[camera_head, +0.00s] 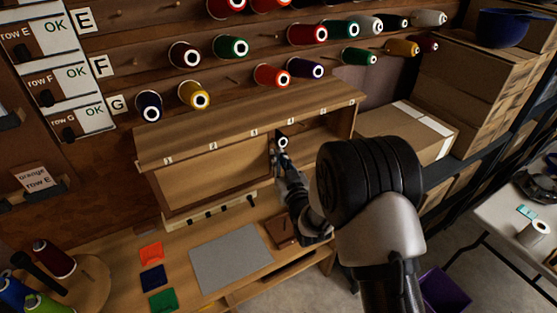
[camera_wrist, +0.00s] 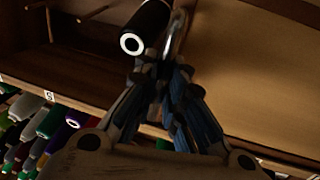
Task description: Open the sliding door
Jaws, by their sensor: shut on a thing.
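The wooden cabinet (camera_head: 240,125) has a numbered top strip. Its flat brown sliding door (camera_head: 210,178) covers the left part of the front, and the right part is an open compartment (camera_head: 318,132). In the wrist view the door (camera_wrist: 250,65) fills the upper right. My gripper (camera_head: 281,158) is at the door's right edge. In the wrist view my gripper (camera_wrist: 165,62) has its fingers together on a shiny curved metal handle (camera_wrist: 178,35), partly hidden by the fingers. A black spool with a white ring end (camera_wrist: 132,43) is right beside the handle; it also shows in the head view (camera_head: 282,141).
Thread spools hang on wall pegs above the cabinet. Below, the workbench holds a grey mat (camera_head: 230,257) and coloured squares (camera_head: 152,277). Cardboard boxes (camera_head: 415,130) stand on a shelf to the right. A white table (camera_head: 510,220) is at far right.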

